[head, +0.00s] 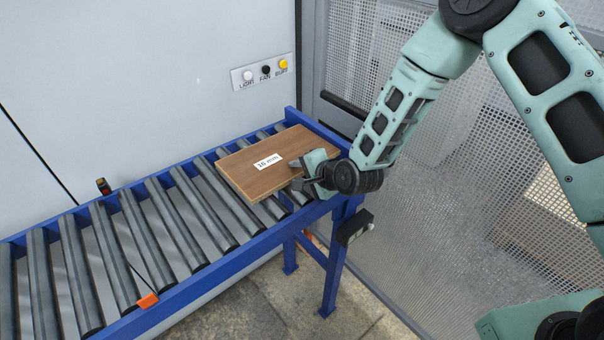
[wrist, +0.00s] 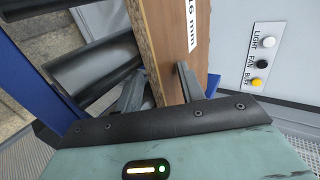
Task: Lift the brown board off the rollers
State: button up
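The brown board (head: 245,178), with a white "16 mm" label, lies flat on the rollers (head: 205,202) near the right end of the conveyor. My gripper (head: 298,174) is at the board's front right edge, with one finger above the board and one lower. In the wrist view, the board (wrist: 167,50) runs up between the two fingers of my gripper (wrist: 160,82). The fingers stand apart, wider than the board's edge looks thick. Contact on the underside is hidden.
The conveyor has a blue frame (head: 225,256) with an orange tab (head: 147,300) on its front rail. A grey wall behind carries a panel of three buttons (head: 266,70). A mesh fence (head: 440,190) stands to the right. The rollers left of the board are clear.

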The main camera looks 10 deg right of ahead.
jog(key=shift+r, duration=0.1)
jog(key=shift+w+a+r+t+y+b, duration=0.1)
jog(key=shift+r+t+y+b, duration=0.15)
jog(key=shift+r+b, duration=0.15)
jog(key=shift+w+a+r+t+y+b, duration=0.15)
jog(key=shift+r+t+b, duration=0.15)
jog(key=shift+r, duration=0.15)
jog(key=shift+d+r, duration=0.1)
jog(key=shift+r, duration=0.05)
jog(key=shift+w+r+t+b, duration=0.1)
jog(key=shift+r+t+b, duration=0.25)
jog(key=shift+r+b, duration=0.4)
jog(key=shift+r+y, duration=0.1)
jog(key=shift+y, duration=0.2)
jog(key=shift+w+a+r+t+y+b, duration=0.1)
jog(key=shift+a+r+t+y+b, duration=0.15)
jog(key=shift+r+t+b, duration=0.4)
jog(key=shift+r, duration=0.15)
jog(key=shift+c, duration=1.4)
